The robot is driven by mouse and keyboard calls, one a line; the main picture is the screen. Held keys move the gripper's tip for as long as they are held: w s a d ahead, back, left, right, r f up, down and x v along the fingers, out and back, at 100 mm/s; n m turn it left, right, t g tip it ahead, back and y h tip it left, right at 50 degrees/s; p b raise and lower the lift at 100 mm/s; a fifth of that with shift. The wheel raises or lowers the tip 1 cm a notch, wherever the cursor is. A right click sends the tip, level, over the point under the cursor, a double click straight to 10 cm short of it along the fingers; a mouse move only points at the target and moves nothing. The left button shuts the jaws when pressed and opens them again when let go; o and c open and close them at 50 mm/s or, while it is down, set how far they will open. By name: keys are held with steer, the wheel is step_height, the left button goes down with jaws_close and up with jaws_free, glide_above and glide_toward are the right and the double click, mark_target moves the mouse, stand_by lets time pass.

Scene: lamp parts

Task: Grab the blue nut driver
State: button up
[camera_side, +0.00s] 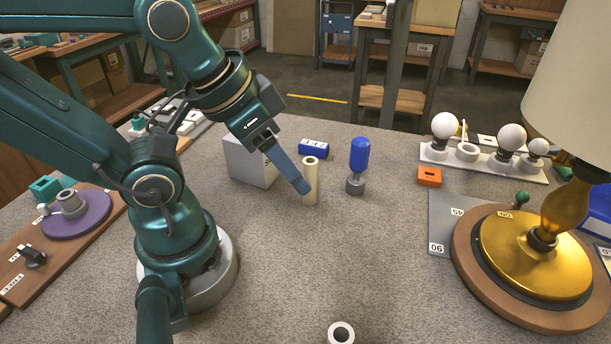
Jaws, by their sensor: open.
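The blue nut driver (360,156) stands upright on the table near the middle, its blue handle up and its lower end at a small grey round piece (355,184). My gripper (302,187) is to the left of it, pointing down and to the right, clear of it. The jaws are open, though only one blue-grey finger shows clearly. The fingertip overlaps the left edge of an upright cream tube (311,172) in the picture. I cannot tell whether it touches the tube.
A grey block (250,160) and a blue block (314,147) are behind my gripper. An orange block (429,176) and a rack with white bulbs (440,154) are to the right. A gold lamp (510,255) stands at the front right. The table's front middle is mostly clear.

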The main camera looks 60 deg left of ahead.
steer(key=o, duration=0.4)
steer(key=shift+r, duration=0.1)
